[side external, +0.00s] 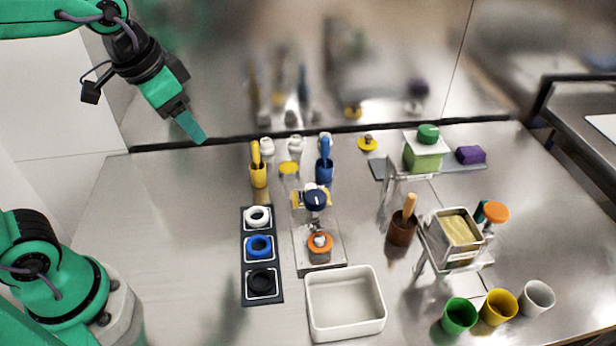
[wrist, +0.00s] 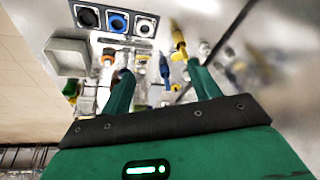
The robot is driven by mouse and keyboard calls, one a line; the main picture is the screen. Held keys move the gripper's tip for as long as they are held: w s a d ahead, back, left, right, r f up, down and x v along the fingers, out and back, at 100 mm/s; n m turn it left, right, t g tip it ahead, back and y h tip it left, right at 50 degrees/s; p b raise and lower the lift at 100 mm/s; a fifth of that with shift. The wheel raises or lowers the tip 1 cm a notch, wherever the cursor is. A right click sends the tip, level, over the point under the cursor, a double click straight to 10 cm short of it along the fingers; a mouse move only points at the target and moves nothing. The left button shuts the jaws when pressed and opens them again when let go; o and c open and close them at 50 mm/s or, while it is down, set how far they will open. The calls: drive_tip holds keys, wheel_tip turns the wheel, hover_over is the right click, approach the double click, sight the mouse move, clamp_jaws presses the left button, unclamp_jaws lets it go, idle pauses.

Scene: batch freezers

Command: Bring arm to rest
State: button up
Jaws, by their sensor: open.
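My gripper (side external: 192,126) is green and sits high at the upper left in the side external view, above the back of the steel table and left of all the objects. It points down and to the right and touches nothing. In the wrist view my gripper (wrist: 162,90) shows two green fingers spread apart with nothing held between them. The table's objects lie well beyond the fingertips.
A dark tray (side external: 249,301) holds white, blue and black rings. A white bin (side external: 346,320), a small machine (side external: 318,262), yellow (side external: 258,175) and blue (side external: 324,171) holders, and several cups (side external: 460,315) stand further right. The left of the table is bare.

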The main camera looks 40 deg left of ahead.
drive_tip(key=s+a+f+n+t, duration=0.1)
drive_tip(key=s+a+n, duration=0.2)
drive_tip(key=s, duration=0.3)
drive_tip(key=shift+s+a+f+n+t+y, duration=0.25)
drive_tip(key=shift+s+a+n+t+y, duration=0.05)
drive_tip(key=shift+a, duration=0.3)
idle(0.5)
